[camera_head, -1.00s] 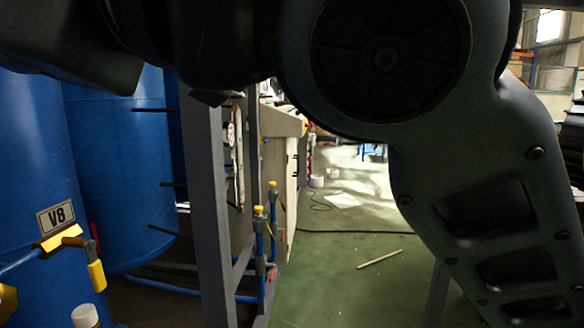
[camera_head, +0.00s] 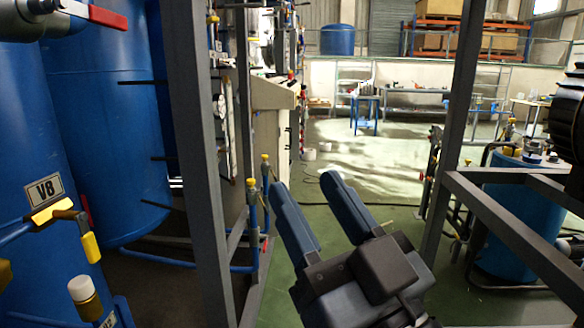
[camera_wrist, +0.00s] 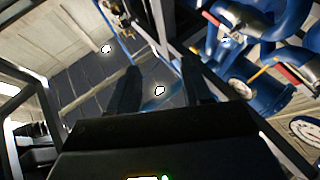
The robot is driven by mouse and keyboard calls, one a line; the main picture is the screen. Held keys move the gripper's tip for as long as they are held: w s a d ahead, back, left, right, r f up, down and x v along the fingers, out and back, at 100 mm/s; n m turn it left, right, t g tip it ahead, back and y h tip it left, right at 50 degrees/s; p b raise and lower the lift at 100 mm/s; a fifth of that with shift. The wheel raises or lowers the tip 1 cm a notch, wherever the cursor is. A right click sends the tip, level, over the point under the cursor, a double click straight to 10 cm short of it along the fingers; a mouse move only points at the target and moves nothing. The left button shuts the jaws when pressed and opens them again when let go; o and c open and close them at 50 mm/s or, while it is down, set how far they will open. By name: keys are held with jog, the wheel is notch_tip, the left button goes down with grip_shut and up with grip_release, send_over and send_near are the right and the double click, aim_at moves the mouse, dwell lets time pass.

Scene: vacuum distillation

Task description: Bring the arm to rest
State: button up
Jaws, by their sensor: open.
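My gripper (camera_head: 312,195) shows in the lower middle of the head view, its two blue-grey fingers pointing up and apart with nothing between them. It stands in front of the open green floor, to the right of a grey frame post. In the wrist view my gripper (camera_wrist: 160,85) shows as two dark fingers, spread and empty, against a dark ceiling or wall panel. No object is held. Part of my arm shows at the right edge of the head view.
Blue tanks (camera_head: 105,130), one labelled V8, stand at left with a red-handled valve (camera_head: 95,14). Grey frame posts (camera_head: 205,150) rise beside them. A grey frame (camera_head: 515,245) with a blue drum (camera_head: 510,235) stands at right.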

jog(key=s+d+f+m+g+h, duration=0.1)
jog(key=s+d+f+m+h, duration=0.2)
jog(key=s+d+f+h, duration=0.5)
jog(key=s+d+f+m+g+h, duration=0.1)
jog(key=s+d+f+m, duration=0.25)
jog(key=f, duration=0.85)
jog(key=s+d+f+g+h, duration=0.1)
jog(key=s+d+f+g, duration=0.1)
jog(key=s, duration=0.7)
jog(key=s+d+f+g+h, duration=0.1)
jog(key=s+d+f, duration=0.3)
jog(key=s, duration=0.6)
jog(key=shift+s+d+f+g+h, duration=0.3)
jog(key=shift+d+g, duration=0.3)
jog(key=shift+d, duration=0.35)
jog(key=shift+n, duration=0.25)
jog(key=shift+c, duration=0.6)
